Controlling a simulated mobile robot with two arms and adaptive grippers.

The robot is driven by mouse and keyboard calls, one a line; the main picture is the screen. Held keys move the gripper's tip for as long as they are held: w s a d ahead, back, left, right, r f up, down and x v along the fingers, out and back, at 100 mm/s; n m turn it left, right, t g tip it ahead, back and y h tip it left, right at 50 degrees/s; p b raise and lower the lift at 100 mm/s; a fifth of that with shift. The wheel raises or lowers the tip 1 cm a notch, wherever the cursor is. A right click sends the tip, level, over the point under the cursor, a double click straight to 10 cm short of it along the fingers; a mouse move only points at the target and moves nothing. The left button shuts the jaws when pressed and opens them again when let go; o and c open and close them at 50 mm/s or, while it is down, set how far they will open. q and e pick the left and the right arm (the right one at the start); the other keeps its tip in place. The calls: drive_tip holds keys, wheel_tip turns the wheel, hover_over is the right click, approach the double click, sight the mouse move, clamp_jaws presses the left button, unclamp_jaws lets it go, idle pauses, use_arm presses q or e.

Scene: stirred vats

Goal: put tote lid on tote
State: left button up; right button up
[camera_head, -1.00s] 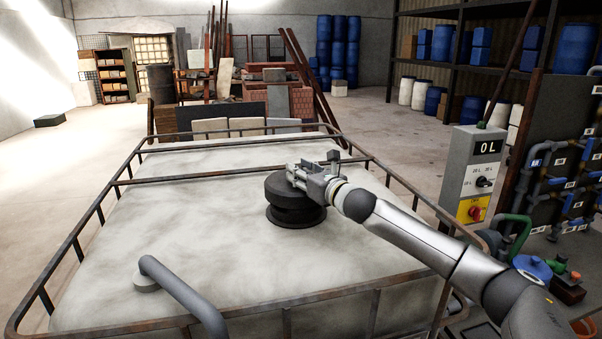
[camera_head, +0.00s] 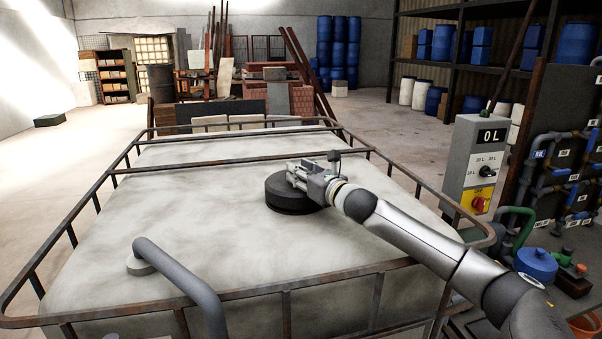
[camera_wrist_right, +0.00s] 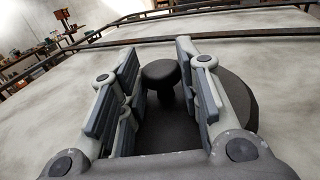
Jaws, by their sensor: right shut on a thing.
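The tote is a large whitish tank (camera_head: 150,200) in a rusty metal cage, filling the lower left of the head view. The tote lid (camera_head: 290,196) is a thick black disc on the tote's top, level as far as I can see. Its underside and the opening are hidden. My right gripper (camera_head: 311,180) is over the lid, with its fingers shut on the lid's knob. In the right wrist view the black knob (camera_wrist_right: 160,74) stands between the two fingers, with the lid's dark disc (camera_wrist_right: 238,100) below. My left gripper is not in view.
Rusty cage rails (camera_head: 230,160) cross and surround the tote top. A bent grey pipe (camera_head: 180,275) rises at the front left. A grey control box (camera_head: 472,165) reading "0 L" and blue pipework (camera_head: 560,190) stand to the right.

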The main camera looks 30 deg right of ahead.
drive_tip(key=shift+p, duration=0.7)
idle(0.6)
drive_tip(key=shift+f+b, duration=0.4)
drive_tip(key=shift+f, duration=0.15)
idle(0.4)
drive_tip(key=o, duration=0.8)
drive_tip(key=shift+s, duration=0.1)
drive_tip(key=shift+o, duration=0.2)
drive_tip(key=shift+s+d+f+b, duration=0.15)
drive_tip(key=shift+s+b, duration=0.25)
drive_tip(key=shift+s, duration=1)
drive_tip(key=shift+s+d+b, duration=0.15)
drive_tip(key=shift+s+b, duration=0.25)
drive_tip(key=shift+s, duration=0.95)
drive_tip(key=shift+s+d+b, duration=0.15)
drive_tip(key=shift+s+b, duration=0.5)
drive_tip(key=shift+s, duration=0.55)
drive_tip(key=shift+s+d+b, duration=0.1)
drive_tip(key=shift+s+b, duration=0.5)
drive_tip(key=shift+s, duration=0.95)
